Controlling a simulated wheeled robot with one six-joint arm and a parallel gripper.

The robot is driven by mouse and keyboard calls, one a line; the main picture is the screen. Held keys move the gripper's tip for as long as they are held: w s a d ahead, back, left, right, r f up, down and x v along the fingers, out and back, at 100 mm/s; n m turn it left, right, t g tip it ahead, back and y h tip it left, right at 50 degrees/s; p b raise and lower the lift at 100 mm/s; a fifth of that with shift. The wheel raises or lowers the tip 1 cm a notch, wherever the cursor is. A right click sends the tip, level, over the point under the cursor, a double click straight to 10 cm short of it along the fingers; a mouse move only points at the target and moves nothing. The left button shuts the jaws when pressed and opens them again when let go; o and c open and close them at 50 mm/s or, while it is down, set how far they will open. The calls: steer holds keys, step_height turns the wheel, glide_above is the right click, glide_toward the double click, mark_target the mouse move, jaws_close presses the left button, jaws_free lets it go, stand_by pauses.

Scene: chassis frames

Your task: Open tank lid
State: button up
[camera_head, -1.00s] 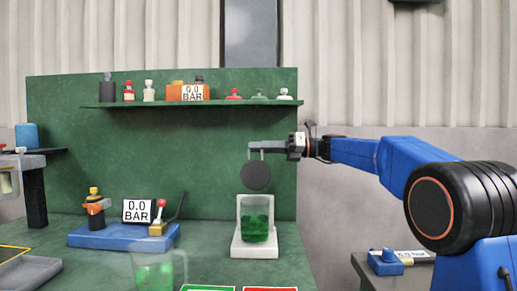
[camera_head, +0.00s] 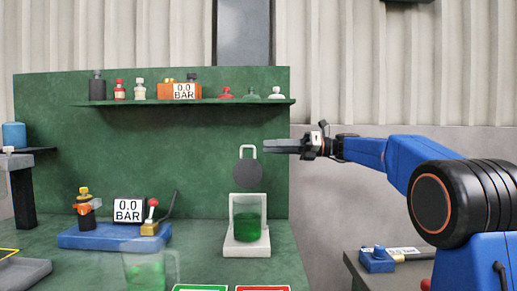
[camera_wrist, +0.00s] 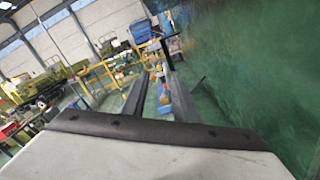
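The tank (camera_head: 247,221) is a clear container with green liquid, on a white stand (camera_head: 246,250) on the green bench. Its round dark lid (camera_head: 247,173) stands upright above the tank's back, face to the camera, with the pale loop handle (camera_head: 247,150) at the top. The tank mouth looks uncovered. My gripper (camera_head: 266,146) is just right of the handle at about its height, apart from it and empty. In the wrist view, a gap shows between the two fingers of my gripper (camera_wrist: 155,90); the tank and lid cannot be made out there.
A shelf (camera_head: 185,104) with several bottles runs along the green back wall. A blue base (camera_head: 113,236) with a 0.0 BAR display is left of the tank. A clear beaker (camera_head: 147,270) stands in front. A side table (camera_head: 385,275) is at lower right.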

steer(key=d, duration=1)
steer(key=shift+s, duration=0.15)
jaws_close()
steer(key=w+a+n+t+h, duration=0.1)
steer(key=w+a+n+t, duration=0.65)
steer(key=a+n, duration=0.9)
steer(key=shift+s+d+f+n+g, duration=0.15)
steer(key=shift+s+d+n+g, duration=0.3)
steer(key=shift+s+d+n, duration=0.3)
steer(key=shift+s+d+f+n+g, duration=0.1)
steer(key=shift+s+d+n+g, duration=0.3)
steer(key=shift+s+d+n, duration=0.3)
